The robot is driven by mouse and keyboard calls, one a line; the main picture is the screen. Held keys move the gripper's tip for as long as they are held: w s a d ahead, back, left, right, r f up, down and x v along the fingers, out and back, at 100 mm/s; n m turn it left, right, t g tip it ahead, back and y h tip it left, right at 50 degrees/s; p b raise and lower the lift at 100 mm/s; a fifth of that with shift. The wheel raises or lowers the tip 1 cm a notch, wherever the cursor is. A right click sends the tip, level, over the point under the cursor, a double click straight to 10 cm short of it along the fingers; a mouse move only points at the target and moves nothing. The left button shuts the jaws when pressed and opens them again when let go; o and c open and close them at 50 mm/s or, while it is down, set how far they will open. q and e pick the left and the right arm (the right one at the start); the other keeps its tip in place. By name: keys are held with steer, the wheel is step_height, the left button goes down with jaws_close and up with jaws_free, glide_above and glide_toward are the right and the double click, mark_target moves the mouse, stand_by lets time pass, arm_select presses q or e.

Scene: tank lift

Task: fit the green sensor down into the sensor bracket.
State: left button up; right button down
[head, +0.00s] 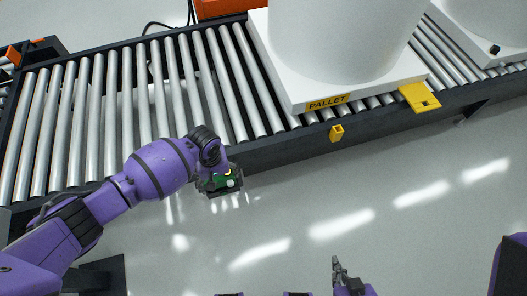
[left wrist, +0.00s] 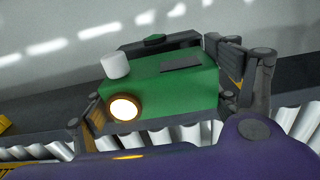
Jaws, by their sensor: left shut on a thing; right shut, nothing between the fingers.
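The green sensor (head: 226,182) is in my left gripper (head: 221,184), beside the front rail of the conveyor. In the left wrist view the sensor (left wrist: 165,88) is a green box with a white knob and a glowing round lens, between the two fingers of the left gripper (left wrist: 165,95). A small yellow bracket (head: 337,132) sits on the conveyor's front rail, to the right of the sensor and apart from it. I cannot tell for sure that it is the sensor bracket. My right gripper (head: 337,265) is shut and empty over the floor at the bottom.
The roller conveyor (head: 150,100) runs across the back. On it stands a white pallet (head: 290,85) with a large white tank (head: 345,35). A slotted yellow piece (head: 420,97) sticks out at the pallet's right corner. The floor (head: 400,200) in front is clear.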

steer(key=shift+w, duration=0.15)
arm_select(q)
steer(key=shift+p, duration=0.3)
arm_select(e)
steer(key=shift+r, duration=0.3)
steer(key=shift+s+d, duration=0.1)
steer(key=shift+s, duration=0.15)
steer(key=shift+w+r, duration=0.1)
steer(key=shift+w, duration=0.05)
arm_select(q)
steer(key=shift+p, duration=0.3)
arm_select(e)
steer(key=shift+w+r, duration=0.35)
steer(key=shift+w, duration=0.1)
arm_select(q)
steer(key=shift+f, duration=0.15)
arm_select(e)
steer(key=shift+s+f, duration=0.1)
steer(key=shift+s, duration=0.15)
arm_select(q)
steer(key=shift+f, duration=0.1)
arm_select(e)
steer(key=shift+s+f, duration=0.1)
arm_select(q)
steer(key=shift+f, duration=0.3)
arm_select(e)
steer(key=shift+s+f, duration=0.2)
